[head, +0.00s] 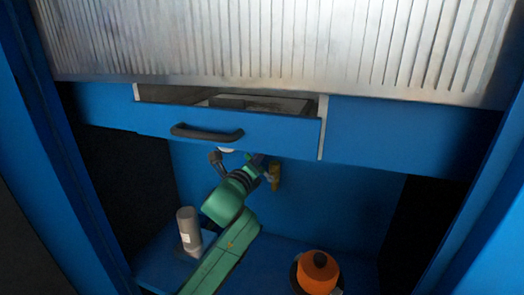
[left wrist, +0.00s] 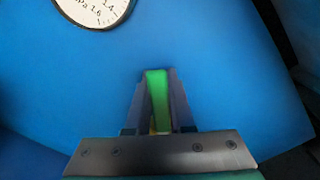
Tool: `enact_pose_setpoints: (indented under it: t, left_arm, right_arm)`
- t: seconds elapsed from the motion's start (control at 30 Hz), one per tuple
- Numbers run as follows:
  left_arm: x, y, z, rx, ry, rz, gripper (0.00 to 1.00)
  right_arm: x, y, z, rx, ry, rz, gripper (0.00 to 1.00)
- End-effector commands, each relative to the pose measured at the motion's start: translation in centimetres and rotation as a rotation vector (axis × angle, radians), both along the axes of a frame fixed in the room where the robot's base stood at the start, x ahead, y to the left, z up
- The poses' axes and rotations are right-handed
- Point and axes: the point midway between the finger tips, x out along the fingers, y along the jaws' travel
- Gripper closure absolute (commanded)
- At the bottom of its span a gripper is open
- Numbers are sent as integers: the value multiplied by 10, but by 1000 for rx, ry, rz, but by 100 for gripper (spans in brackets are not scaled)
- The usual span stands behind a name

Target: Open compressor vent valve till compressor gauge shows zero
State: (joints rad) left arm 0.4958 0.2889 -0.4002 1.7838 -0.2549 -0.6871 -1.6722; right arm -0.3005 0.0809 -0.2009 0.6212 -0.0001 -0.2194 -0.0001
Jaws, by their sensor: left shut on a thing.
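My left gripper (head: 256,168) reaches in under the drawer front, close to the blue back wall. In the left wrist view its fingers (left wrist: 159,102) are shut on a green valve handle (left wrist: 156,88). A little yellow shows at the base between the fingers; the rest of the valve is hidden. A white round gauge (left wrist: 92,8) is cut off at the top left of the left wrist view. Its marks 1.4 and 1.6 show, but its needle does not. A sliver of the gauge (head: 226,150) shows below the drawer in the head view. My right gripper is not in view.
A blue drawer (head: 275,134) with a dark handle (head: 207,133) stands slightly open above my arm. A yellow fitting (head: 275,176) is on the back wall. A grey cylinder (head: 188,228) and an orange pot (head: 318,272) stand below. Blue side walls flank the space.

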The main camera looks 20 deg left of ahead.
Motion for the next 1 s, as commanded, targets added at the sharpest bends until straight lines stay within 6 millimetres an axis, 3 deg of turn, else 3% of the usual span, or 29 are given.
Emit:
enact_pose_setpoints:
  t: [0.6, 1.0]
  left_arm:
    - [1, 15, -34, -553, 42, 2, 100]
    - [1, 16, -45, -730, 52, 2, 100]
  right_arm:
    - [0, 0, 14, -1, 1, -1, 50]
    - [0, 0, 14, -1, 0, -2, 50]
